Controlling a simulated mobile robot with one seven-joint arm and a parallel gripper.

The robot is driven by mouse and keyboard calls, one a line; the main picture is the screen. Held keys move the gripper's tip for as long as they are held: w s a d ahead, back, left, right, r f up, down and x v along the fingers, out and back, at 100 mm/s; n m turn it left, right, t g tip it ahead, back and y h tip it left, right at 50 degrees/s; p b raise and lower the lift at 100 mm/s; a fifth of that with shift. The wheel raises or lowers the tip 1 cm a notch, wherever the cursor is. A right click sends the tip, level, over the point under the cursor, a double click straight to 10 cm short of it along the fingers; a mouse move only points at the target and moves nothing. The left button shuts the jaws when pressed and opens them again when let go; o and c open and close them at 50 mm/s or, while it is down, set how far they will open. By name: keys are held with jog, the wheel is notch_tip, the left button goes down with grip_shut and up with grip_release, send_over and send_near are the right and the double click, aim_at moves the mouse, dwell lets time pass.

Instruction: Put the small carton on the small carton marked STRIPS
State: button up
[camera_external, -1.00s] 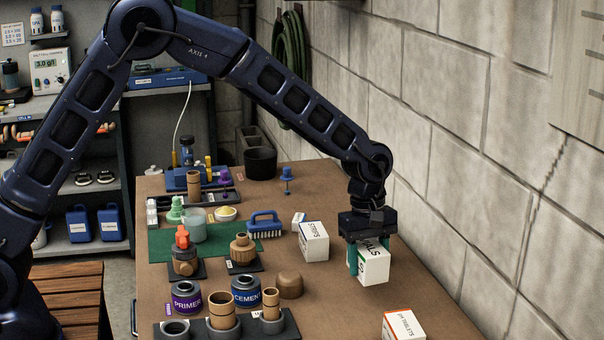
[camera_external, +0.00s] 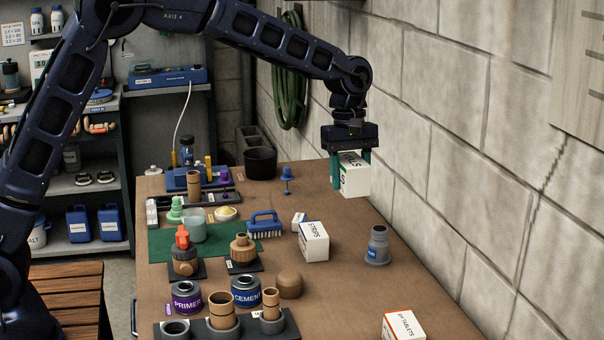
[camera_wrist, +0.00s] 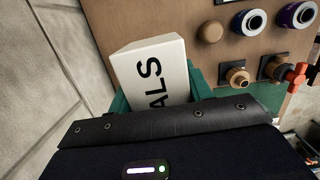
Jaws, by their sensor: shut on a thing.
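The held carton also shows in the wrist view (camera_wrist: 152,72), between the green fingers. The white carton marked STRIPS (camera_external: 314,242) stands upright on the brown table, and its top looks bare. I cannot make it out in the wrist view.
A pH TABLETS carton (camera_external: 403,327) is at the front right. The block wall (camera_external: 450,150) bounds the right side.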

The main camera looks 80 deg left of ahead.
notch_tip(320, 180, up, 4)
jog(key=f, duration=0.1)
send_over(314, 230)
notch_tip(314, 230, down, 19)
jog(key=shift+a+f, duration=0.15)
jog(key=shift+f, duration=0.05)
jog(key=shift+f, duration=0.15)
jog(key=o, duration=1)
